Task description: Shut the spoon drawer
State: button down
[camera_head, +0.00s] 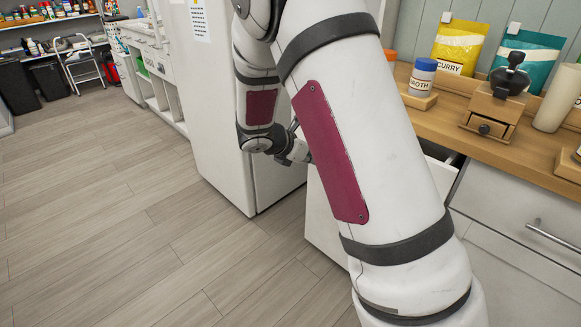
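An open white drawer (441,172) shows just right of my arm, below the wooden counter. Part of its side and dark inside are visible. My large arm link covers most of it, so its front, its contents and how far it stands out cannot be seen. I cannot tell from any label whether it is the spoon drawer. My wrist bends in behind that same link, left of the drawer. My gripper is hidden behind the link, so its fingers and any contact with the drawer do not show.
The counter (470,118) holds a broth jar (422,76), a curry bag (459,47), a teal bag (527,58) and a wooden grinder (497,103). A closed drawer with a bar handle (550,236) is at right. A white fridge (222,100) stands left; the floor (110,210) is clear.

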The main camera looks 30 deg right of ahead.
jog(key=w+d, duration=0.1)
jog(key=d, duration=0.2)
jog(key=w+d, duration=0.1)
jog(key=d, duration=0.2)
jog(key=w+d, duration=0.1)
jog(key=d, duration=0.2)
jog(key=shift+d, duration=0.1)
